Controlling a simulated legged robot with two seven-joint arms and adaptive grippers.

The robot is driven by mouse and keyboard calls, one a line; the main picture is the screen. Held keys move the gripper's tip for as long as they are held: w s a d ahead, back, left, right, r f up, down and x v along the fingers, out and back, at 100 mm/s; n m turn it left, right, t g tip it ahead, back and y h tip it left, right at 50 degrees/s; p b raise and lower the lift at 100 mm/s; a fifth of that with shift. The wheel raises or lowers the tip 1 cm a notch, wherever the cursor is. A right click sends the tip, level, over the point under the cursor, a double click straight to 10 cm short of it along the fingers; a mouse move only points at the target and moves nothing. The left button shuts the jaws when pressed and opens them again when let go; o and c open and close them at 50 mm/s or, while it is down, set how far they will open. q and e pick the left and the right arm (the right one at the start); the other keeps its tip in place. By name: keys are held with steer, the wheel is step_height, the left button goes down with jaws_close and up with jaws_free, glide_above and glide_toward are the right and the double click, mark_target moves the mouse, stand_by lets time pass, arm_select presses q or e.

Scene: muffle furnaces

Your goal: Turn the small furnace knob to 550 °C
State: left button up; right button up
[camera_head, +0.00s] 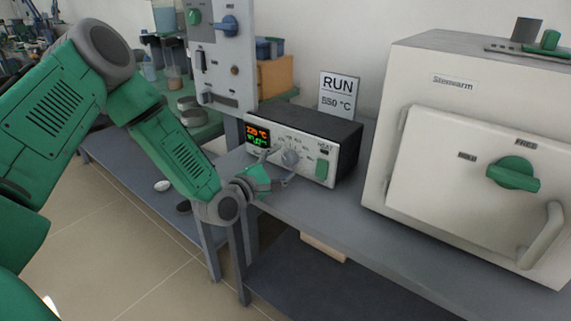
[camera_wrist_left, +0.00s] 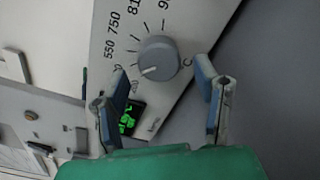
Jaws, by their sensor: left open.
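The control box (camera_head: 345,153) is a dark case with a pale front panel, standing on the grey bench. Its round grey knob (camera_head: 290,158) sits mid-panel, beside a display (camera_head: 257,134) with orange and green digits. In the left wrist view the knob (camera_wrist_left: 158,58) has a white pointer line aimed down-left, away from the printed 550 (camera_wrist_left: 109,50). My left gripper (camera_head: 277,169) is open in front of the panel. In its wrist view the two blue-padded fingers stand either side of the knob, apparently short of it and not touching. My right gripper is not in view.
A sign (camera_head: 338,95) reading RUN 550 °C stands behind the box. A large white furnace (camera_head: 475,150) with a green knob (camera_head: 514,173) stands at the right. A tall grey panel unit (camera_head: 222,55) rises behind left. Bare bench (camera_head: 350,215) lies in front.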

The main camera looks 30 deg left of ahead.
arm_select(q)
steer(key=shift+w, duration=0.5)
steer(key=shift+w+d, duration=0.2)
steer(key=shift+w+d+r, duration=0.1)
steer(key=shift+d+r, duration=0.1)
steer(key=shift+d, duration=0.25)
steer(key=shift+a, duration=0.25)
steer(key=c, duration=1.1)
steer(key=shift+a+f, duration=0.1)
steer(key=shift+f, duration=0.05)
steer(key=shift+c, duration=0.2)
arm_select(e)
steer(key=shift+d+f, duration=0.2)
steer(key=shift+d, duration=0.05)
arm_select(q)
steer(key=shift+m, duration=0.3)
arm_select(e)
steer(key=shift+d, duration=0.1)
arm_select(q)
steer(key=shift+m, duration=0.3)
steer(key=shift+f+m+p, duration=0.15)
steer(key=shift+m+p, duration=0.2)
steer(key=shift+m, duration=1.95)
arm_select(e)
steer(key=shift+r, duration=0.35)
